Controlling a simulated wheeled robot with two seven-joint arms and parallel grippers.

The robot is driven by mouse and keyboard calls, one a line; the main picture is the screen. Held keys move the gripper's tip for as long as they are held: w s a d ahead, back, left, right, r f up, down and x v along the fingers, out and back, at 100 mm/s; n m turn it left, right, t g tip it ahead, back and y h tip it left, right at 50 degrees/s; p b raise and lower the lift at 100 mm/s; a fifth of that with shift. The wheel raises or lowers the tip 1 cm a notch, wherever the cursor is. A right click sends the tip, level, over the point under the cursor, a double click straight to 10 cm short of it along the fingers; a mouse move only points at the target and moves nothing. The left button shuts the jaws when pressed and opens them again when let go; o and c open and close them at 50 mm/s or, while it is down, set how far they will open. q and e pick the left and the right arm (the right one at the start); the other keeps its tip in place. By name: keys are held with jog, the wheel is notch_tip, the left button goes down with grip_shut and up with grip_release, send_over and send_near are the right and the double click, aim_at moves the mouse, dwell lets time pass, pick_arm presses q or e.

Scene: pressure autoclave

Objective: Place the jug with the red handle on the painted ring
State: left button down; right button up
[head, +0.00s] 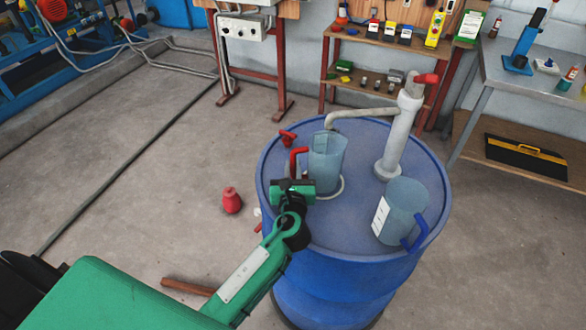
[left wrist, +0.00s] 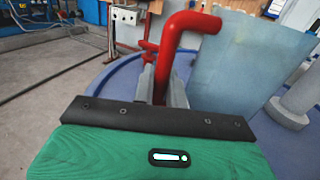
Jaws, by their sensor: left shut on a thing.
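The jug with the red handle (head: 326,158) stands upright on the blue drum's top, below the spout of the grey pump. Its red handle (left wrist: 175,45) rises between the fingers of my left gripper in the left wrist view, with the clear jug body (left wrist: 238,70) to the right. My left gripper (head: 297,178) is shut on that handle. The painted ring (head: 340,188) is a pale line on the drum top, showing around the jug's right base; the rest is hidden by the jug and gripper. I cannot tell whether the jug touches the drum. My right gripper is not in view.
The pump (head: 400,135) rises behind the jugs. A red object (head: 231,200) lies on the floor to the left. Shelves and a bench stand behind.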

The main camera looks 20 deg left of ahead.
pick_arm(q)
jog(key=shift+f, duration=0.1)
jog(key=c, duration=1.4)
grip_release()
jog(key=shift+c, duration=0.2)
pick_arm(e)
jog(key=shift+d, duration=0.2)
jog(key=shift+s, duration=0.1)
